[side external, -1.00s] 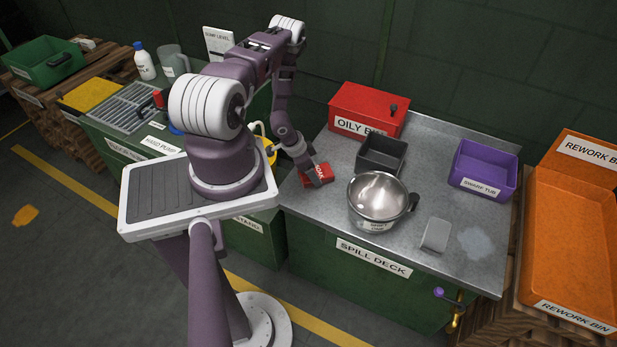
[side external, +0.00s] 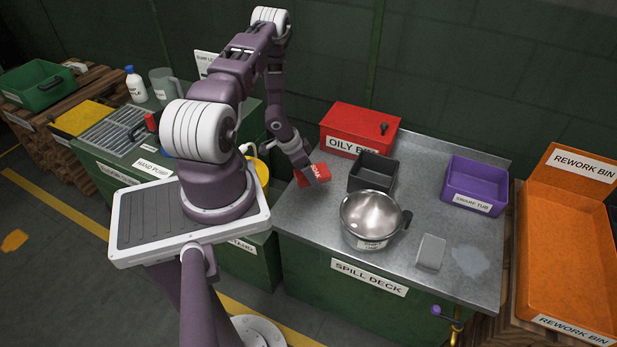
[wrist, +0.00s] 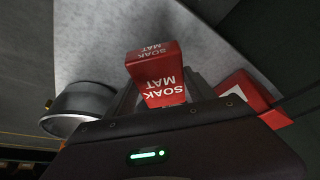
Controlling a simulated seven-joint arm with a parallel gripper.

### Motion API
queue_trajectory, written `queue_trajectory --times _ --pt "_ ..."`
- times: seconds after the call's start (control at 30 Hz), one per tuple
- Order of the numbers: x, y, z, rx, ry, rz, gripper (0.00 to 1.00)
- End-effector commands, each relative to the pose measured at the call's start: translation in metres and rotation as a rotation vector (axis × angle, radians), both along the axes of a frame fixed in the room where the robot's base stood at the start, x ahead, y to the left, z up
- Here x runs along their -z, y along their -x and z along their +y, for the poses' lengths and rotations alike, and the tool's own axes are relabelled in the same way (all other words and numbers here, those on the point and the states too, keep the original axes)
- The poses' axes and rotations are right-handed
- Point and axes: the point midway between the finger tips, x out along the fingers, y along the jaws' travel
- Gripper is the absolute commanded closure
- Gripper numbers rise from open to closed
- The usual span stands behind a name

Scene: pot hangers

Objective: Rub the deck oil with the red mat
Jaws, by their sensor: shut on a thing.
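The red soak mat (side external: 317,172) is a small red block with white lettering. My gripper (side external: 311,176) is shut on it and holds it above the left part of the spill deck, left of the steel pot. In the wrist view the mat (wrist: 158,78) sits between my fingers, its "SOAK MAT" lettering upside down. The deck oil appears as a pale, shiny patch (side external: 470,261) on the right front of the grey metal deck (side external: 415,180), well apart from the mat.
The steel pot (side external: 370,216) and a grey block (side external: 431,252) stand between the mat and the patch. Behind are the red oily bin (side external: 357,128), a dark open box (side external: 372,171) and the purple swarf tub (side external: 476,186). The orange rework bin (side external: 567,260) is beyond the right edge.

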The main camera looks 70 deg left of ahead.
Motion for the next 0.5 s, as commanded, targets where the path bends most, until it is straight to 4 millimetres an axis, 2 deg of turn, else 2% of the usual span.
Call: queue_trajectory --times 0.2,0.5 --pt "-0.0112 0.0000 0.0000 0.001 0.000 0.000 0.81" --pt "-0.0124 0.0001 -0.0003 0.000 0.000 0.000 0.81"
